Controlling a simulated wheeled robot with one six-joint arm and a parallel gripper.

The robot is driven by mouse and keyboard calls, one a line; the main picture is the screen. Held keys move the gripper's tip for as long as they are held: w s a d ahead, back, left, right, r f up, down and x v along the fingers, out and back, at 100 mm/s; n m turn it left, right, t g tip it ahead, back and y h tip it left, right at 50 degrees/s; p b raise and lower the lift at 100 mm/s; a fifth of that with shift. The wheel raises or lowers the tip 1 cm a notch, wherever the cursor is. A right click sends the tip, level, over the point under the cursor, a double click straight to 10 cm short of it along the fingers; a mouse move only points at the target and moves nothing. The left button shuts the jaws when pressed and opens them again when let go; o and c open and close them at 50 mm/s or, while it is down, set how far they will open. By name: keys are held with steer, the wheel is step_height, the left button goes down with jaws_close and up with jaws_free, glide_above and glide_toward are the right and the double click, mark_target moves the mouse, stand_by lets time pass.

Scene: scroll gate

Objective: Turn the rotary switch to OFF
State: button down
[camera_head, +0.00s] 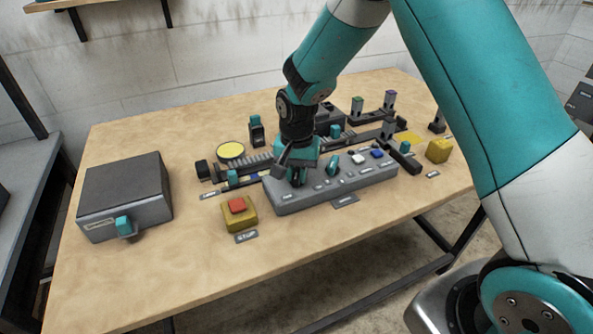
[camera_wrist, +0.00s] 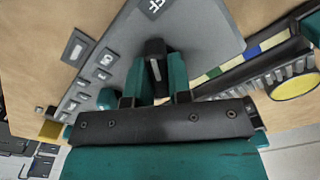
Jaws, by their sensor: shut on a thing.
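The grey control panel (camera_head: 325,196) lies on the wooden table. My gripper (camera_head: 298,176) points down at the panel's left end. In the wrist view my gripper (camera_wrist: 156,78) has its two teal fingers shut on a black knob, the rotary switch (camera_wrist: 154,50). A white line on the knob runs nearly up and down in that view. A dark label with white letters, cut off and seeming to end in F, sits on the panel (camera_wrist: 195,30) at the top edge. In the head view my gripper hides most of the knob.
A red button on a yellow base (camera_head: 238,210) stands left of the panel. A grey box with a teal handle (camera_head: 125,195) is at the far left. Slider rails and a yellow disc (camera_head: 231,151) lie behind the panel. Bare table lies in front.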

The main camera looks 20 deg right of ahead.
steer(key=shift+w+r+m, duration=0.1)
steer(key=shift+m, duration=0.9)
steer(key=c, duration=1)
jaws_free()
steer(key=shift+c, duration=0.2)
step_height(320, 180, up, 17)
steer(key=b, duration=0.1)
steer(key=shift+r, duration=0.15)
steer(key=s+a+r+n+y, duration=0.1)
steer(key=s+a+n+y, duration=0.1)
steer(key=s+n, duration=0.6)
steer(key=s+a+r+n+y, duration=0.1)
steer(key=s+a+n, duration=0.3)
steer(key=s, duration=1.5)
steer(key=n+y, duration=0.1)
steer(key=n, duration=0.2)
steer(key=shift+s+a+n, duration=0.2)
steer(key=shift+a+n, duration=0.05)
steer(key=shift+n, duration=0.15)
